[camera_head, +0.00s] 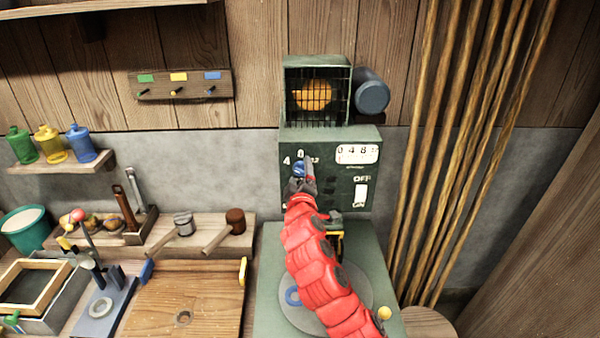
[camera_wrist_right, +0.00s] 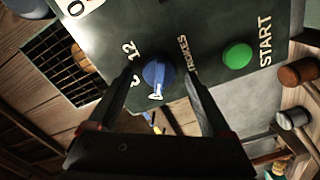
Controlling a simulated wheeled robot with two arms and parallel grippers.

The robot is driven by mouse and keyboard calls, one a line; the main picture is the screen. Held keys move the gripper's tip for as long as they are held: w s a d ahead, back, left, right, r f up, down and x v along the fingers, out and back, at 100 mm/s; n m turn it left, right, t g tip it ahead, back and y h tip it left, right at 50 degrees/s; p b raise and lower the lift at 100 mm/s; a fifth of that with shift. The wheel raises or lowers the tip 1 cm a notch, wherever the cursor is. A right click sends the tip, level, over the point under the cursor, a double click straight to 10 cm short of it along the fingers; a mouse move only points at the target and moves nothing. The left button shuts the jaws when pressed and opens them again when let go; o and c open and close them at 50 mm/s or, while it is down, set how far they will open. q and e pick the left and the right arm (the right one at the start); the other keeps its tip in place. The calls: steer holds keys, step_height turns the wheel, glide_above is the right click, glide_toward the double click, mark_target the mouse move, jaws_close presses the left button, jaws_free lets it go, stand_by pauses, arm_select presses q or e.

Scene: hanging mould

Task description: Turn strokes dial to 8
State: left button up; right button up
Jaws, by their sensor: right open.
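The blue strokes dial (camera_head: 298,170) is on the front of the green machine box, below the numbers 4, 8 and 12. In the right wrist view the dial (camera_wrist_right: 157,72) is round, with a white mark at its lower edge by the 4. The 8 is partly covered by a finger. My right gripper (camera_head: 303,180) is at the dial and covers part of it in the head view. In the wrist view its open fingers (camera_wrist_right: 160,82) stand on either side of the dial; I cannot tell whether they touch it. My left gripper is not in view.
The box (camera_head: 345,190) also carries a counter (camera_head: 357,154) and an OFF/ON switch (camera_head: 361,194). A green START button (camera_wrist_right: 237,56) sits beside the dial. A caged orange lamp (camera_head: 312,95) is above.

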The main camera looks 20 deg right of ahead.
steer(key=shift+c, duration=0.2)
jaws_close()
steer(key=shift+f+m+b, duration=0.2)
steer(key=shift+m+b, duration=0.2)
steer(key=shift+b, duration=0.55)
steer(key=m+b, duration=0.9)
steer(key=b, duration=0.6)
steer(key=shift+d, duration=0.1)
steer(key=shift+r+m+b, duration=0.1)
steer(key=shift+m+b, duration=0.6)
steer(key=shift+b, duration=0.25)
steer(key=shift+r+m+b, duration=0.15)
steer(key=shift+m+b, duration=0.25)
steer(key=shift+r, duration=0.1)
